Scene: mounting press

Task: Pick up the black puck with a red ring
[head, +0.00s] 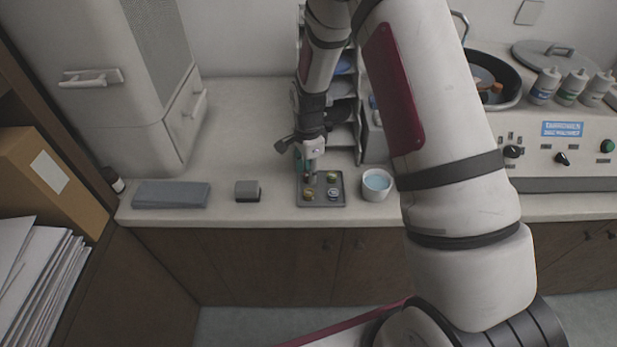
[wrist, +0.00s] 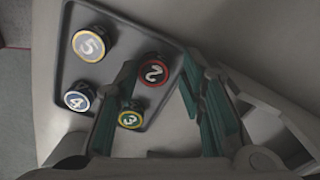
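The black puck with a red ring (wrist: 153,72), marked 2, sits upright in a grey tray (wrist: 128,30). In the wrist view my gripper (wrist: 157,74) is open, with one teal-padded finger to the left of this puck and one to the right. The puck appears between the fingertips; I cannot tell how far above it they are. In the head view my gripper (head: 309,172) is over the back left of the tray (head: 321,202) and mostly hides the red-ringed puck.
The tray also holds a yellow-ringed puck 5 (wrist: 89,45), a blue-ringed puck 4 (wrist: 79,97) and a green-yellow-ringed puck 3 (wrist: 130,118), close to the left finger.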

